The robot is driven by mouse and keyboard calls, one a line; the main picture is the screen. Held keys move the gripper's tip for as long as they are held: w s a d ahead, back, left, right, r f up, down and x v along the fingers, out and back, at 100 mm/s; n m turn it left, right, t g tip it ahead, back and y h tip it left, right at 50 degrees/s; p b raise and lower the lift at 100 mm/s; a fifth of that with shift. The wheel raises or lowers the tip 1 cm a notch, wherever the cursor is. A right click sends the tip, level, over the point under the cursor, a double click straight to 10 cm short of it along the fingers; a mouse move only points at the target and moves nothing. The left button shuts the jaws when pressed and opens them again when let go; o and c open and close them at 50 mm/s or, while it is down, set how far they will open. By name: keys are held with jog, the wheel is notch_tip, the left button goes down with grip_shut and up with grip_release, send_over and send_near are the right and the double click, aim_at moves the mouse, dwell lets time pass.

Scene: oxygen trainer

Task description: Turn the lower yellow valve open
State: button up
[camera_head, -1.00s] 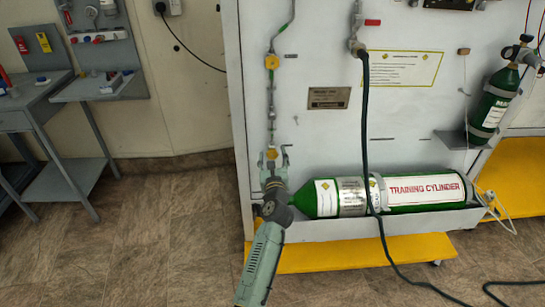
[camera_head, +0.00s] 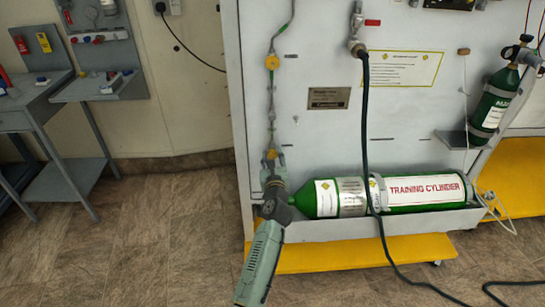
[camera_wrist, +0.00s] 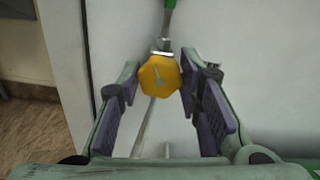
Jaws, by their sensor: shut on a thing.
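The lower yellow valve (camera_head: 270,153) is on the thin vertical pipe at the left of the white panel. In the wrist view it shows as a faceted yellow knob (camera_wrist: 158,76) with a mark on its face. My gripper (camera_head: 272,161) is at this valve, its fingers on either side of the knob. In the wrist view my gripper (camera_wrist: 161,82) is shut on the knob, its dark pads at the left and right. The exact contact of the pads is partly hidden. The upper yellow valve (camera_head: 272,63) is higher on the same pipe, clear of my gripper.
A green training cylinder (camera_head: 420,190) lies in a tray just right of my gripper. A black hose (camera_head: 365,130) hangs in front of the panel and cylinder. A yellow base (camera_head: 350,256) juts out below. The floor at the left is free.

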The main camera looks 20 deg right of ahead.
jog(key=shift+c, duration=0.6)
jog(key=n, duration=0.4)
jog(key=shift+n, duration=0.3)
jog(key=o, duration=1.1)
jog(key=shift+o, duration=0.2)
jog(key=v, duration=1.2)
